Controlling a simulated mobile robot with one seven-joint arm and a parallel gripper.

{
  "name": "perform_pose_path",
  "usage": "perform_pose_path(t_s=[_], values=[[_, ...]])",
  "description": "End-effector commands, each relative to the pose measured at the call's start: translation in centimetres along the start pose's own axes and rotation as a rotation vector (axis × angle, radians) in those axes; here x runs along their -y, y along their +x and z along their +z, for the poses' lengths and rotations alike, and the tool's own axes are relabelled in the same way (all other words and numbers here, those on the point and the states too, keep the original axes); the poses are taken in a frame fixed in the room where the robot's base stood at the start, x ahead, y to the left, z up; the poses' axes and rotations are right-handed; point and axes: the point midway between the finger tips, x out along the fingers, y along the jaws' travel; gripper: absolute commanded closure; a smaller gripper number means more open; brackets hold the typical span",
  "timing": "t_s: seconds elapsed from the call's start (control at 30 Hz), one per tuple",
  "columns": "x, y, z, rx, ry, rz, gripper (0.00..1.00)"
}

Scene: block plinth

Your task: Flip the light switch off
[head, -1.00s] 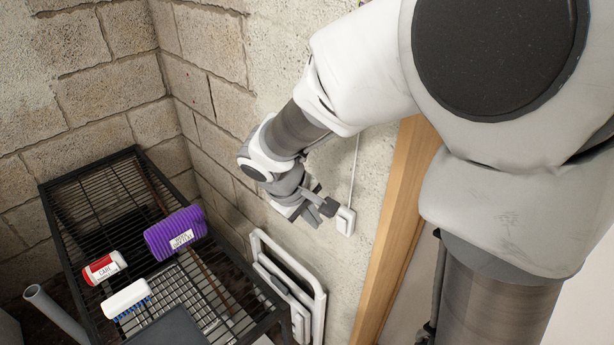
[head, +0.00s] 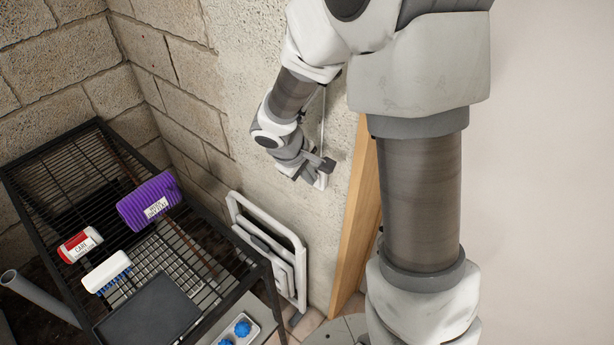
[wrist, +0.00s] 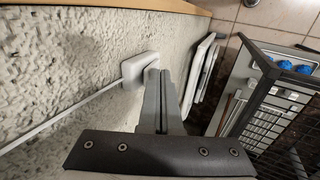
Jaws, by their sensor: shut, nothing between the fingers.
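The light switch is a small white box on the rough wall, with a pale cable running to it. In the head view the switch (head: 321,181) is mostly hidden behind my gripper (head: 317,170). In the wrist view the switch (wrist: 138,68) sits just left of and beyond the fingertips of my gripper (wrist: 160,76). The fingers are shut together and empty, very close to the switch. I cannot tell whether they touch it. Which way the rocker is set cannot be made out.
A black wire rack (head: 215,275) at left holds a purple roll (head: 149,200), a red-and-white bottle (head: 80,244) and a white brush (head: 106,271). White frames (head: 268,245) lean on the wall below the switch.

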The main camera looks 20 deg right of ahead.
Motion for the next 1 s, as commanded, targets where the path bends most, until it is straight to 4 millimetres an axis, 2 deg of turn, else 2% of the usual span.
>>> perform_pose_path(t_s=[0.23,0.5,0.73,1.0], values=[[-0.3,-0.2,0.0,0.002,0.000,-0.014,1.00],[-1.4,-0.4,0.1,0.006,0.001,-0.104,1.00],[-1.1,0.1,0.0,0.003,-0.002,-0.100,1.00],[-1.5,-0.8,0.0,0.003,-0.001,-0.100,1.00]])
